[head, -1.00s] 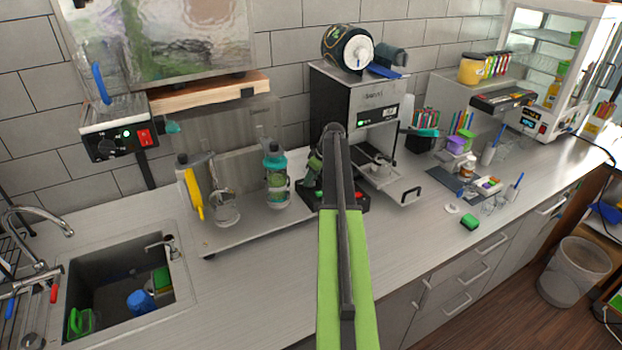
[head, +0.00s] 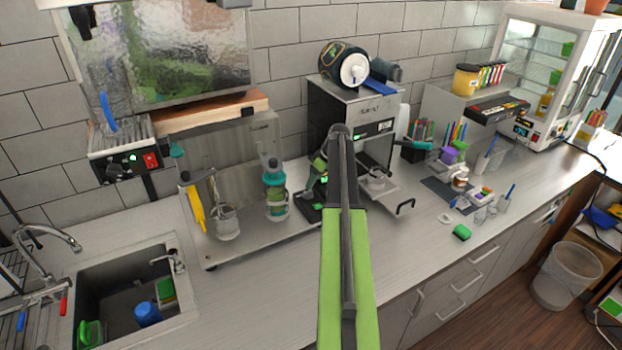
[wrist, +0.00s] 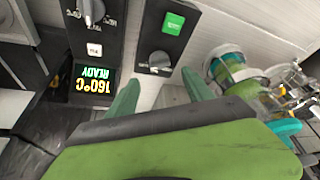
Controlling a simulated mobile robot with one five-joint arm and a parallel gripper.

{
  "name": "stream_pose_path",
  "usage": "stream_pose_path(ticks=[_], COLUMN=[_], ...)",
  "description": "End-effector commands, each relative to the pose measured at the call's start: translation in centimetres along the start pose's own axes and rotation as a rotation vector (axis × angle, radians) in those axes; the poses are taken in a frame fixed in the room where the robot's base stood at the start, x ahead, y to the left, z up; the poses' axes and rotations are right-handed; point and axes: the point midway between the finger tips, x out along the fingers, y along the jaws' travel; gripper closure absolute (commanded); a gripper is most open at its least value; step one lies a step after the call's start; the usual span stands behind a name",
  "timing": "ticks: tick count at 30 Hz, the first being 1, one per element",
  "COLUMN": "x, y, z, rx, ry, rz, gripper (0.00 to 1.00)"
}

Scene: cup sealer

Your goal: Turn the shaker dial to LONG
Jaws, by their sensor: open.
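In the wrist view a black panel carries a grey knob (wrist: 159,60), with small lettering beside it that I cannot read, and a lit green button (wrist: 174,23) above it. This seems to be the shaker dial. My gripper (wrist: 160,88) is open, its two green fingers below the knob in the picture, one to each side. I see no contact with the knob. In the head view my arm hides most of the gripper and the panel.
A second panel with another knob (wrist: 92,10) and a display reading 160°C READY (wrist: 95,78) is at left. A teal-topped shaker cup (wrist: 228,68) stands close at right. In the head view the sealer machine (head: 350,105) stands behind my arm.

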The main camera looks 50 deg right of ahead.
Motion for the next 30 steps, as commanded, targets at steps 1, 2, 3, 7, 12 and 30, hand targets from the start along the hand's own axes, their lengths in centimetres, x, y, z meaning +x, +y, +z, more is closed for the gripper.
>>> stream_pose_path(ticks=[1,2,3,7,12,30], x=[-2.4,-3.1,-4.1,-7.1,-9.7,-9.8], y=[-0.1,-0.1,-0.1,-0.1,-0.1,0.0], z=[-0.4,-0.4,-0.4,-0.4,-0.3,0.0], rx=[0.001,0.0,0.0,0.001,0.0,0.0], ry=[0.0,0.0,0.0,0.0,0.001,0.0], rz=[0.0,0.0,0.0,0.001,0.0,0.0], gripper=[0.4,0.4,0.4,0.4,0.4,0.4])
